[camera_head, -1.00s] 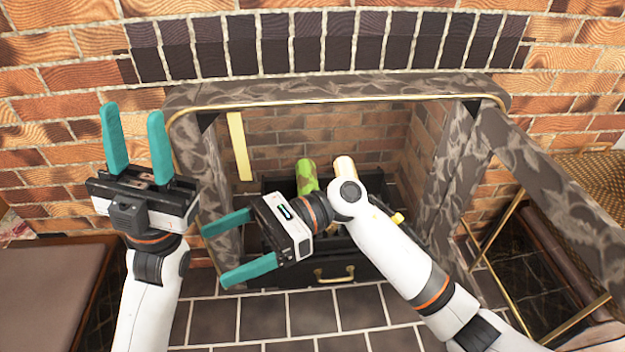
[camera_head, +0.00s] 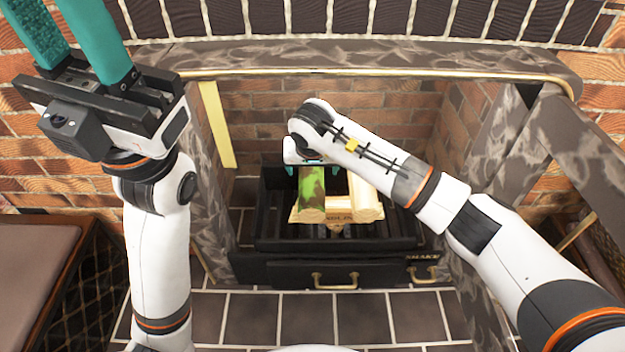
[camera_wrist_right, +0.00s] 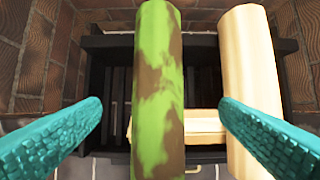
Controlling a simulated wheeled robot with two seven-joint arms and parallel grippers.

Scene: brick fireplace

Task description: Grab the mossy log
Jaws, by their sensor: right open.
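The mossy log (camera_head: 312,190), green with brown patches, lies in the black grate inside the fireplace, beside a pale log (camera_head: 364,197). My right gripper (camera_head: 312,172) is over the far end of the mossy log, its jaws partly hidden by my own wrist. In the right wrist view the mossy log (camera_wrist_right: 158,90) runs between the two open teal fingers, with a gap on each side. The right finger overlaps the edge of the pale log (camera_wrist_right: 250,90) in that view. My left gripper (camera_head: 85,40) is open and empty, raised at the upper left.
The black grate (camera_head: 270,243) has a drawer front with brass handles. A pale wooden piece (camera_head: 336,216) lies under the logs. The marble surround (camera_head: 215,245) and brass-edged lintel (camera_head: 350,60) frame the opening. The tiled floor (camera_head: 300,318) in front is clear.

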